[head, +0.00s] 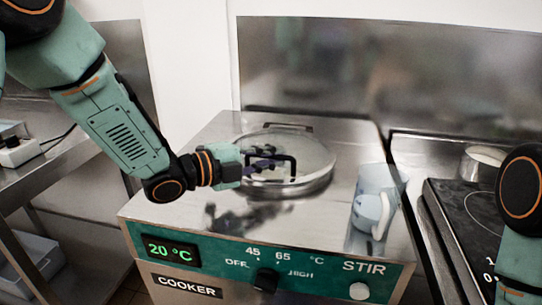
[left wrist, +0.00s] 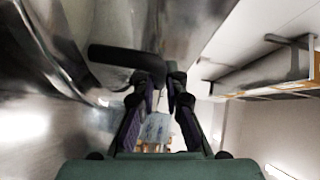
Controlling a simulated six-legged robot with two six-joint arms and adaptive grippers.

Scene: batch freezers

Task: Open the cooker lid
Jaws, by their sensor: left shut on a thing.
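The cooker (head: 180,205) is a steel box with a green front panel that reads 20 °C. Its round, shiny lid (head: 315,160) lies over the opening in the top, seemingly closed. A dark bar handle (head: 293,168) stands at the lid's near side. My left gripper (head: 262,163) reaches in from the left and is shut on this handle. In the left wrist view the two fingers (left wrist: 160,85) close on the dark handle (left wrist: 125,57), beside the shiny metal. My right gripper is out of view; only part of my right arm shows at the right edge.
A clear jug (head: 375,205) stands on the cooker top, right of the lid. A steel wall panel (head: 390,75) rises behind. A steel shelf (head: 70,165) is at the left.

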